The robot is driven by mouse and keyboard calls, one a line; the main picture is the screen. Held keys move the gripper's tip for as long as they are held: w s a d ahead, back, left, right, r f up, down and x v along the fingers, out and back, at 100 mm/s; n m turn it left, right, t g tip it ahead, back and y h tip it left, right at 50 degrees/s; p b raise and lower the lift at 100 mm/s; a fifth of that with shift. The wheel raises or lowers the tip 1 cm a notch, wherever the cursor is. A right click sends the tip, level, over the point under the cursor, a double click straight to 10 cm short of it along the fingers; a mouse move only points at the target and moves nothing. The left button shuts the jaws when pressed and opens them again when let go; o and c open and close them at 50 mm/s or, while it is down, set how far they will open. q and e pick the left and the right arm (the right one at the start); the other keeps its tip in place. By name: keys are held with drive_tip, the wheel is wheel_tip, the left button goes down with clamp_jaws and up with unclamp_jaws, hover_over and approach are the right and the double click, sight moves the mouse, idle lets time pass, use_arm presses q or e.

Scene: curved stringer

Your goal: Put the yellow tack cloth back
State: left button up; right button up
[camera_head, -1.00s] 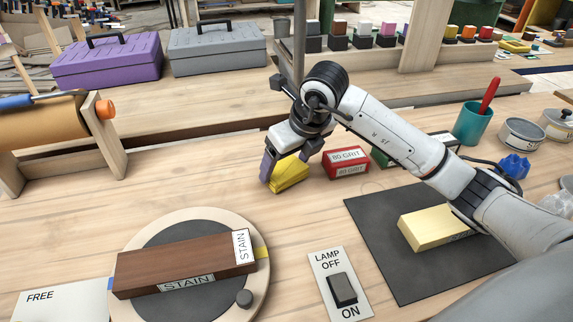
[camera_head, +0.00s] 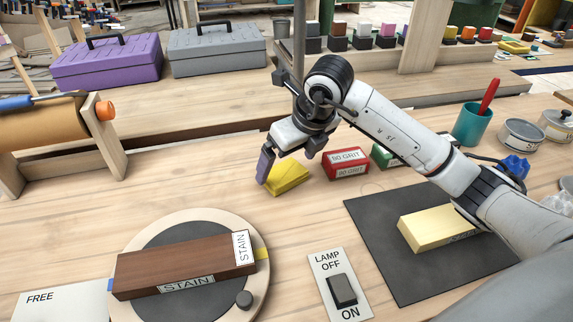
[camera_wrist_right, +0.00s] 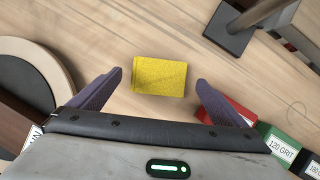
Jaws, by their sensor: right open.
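The yellow tack cloth (camera_head: 288,178) is a small folded block lying on the wooden bench, left of the red grit block. It also shows in the right wrist view (camera_wrist_right: 159,77), lying between and just beyond the fingertips. My right gripper (camera_head: 287,172) is open and empty, close above the cloth; in the right wrist view its two purple fingers (camera_wrist_right: 158,85) are spread to either side of it with gaps. Part of the cloth is hidden behind the gripper in the head view. My left gripper is not in view.
A red 80 grit block (camera_head: 346,163) stands close right of the cloth, with a green block (camera_head: 384,155) beyond. A round turntable (camera_head: 250,222) bears a brown stain board. A lamp switch (camera_head: 341,287) and dark mat (camera_head: 380,240) are nearer. Bench left of the cloth is clear.

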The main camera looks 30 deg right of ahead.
drive_tip(key=v, duration=1)
drive_tip(key=shift+f, duration=0.15)
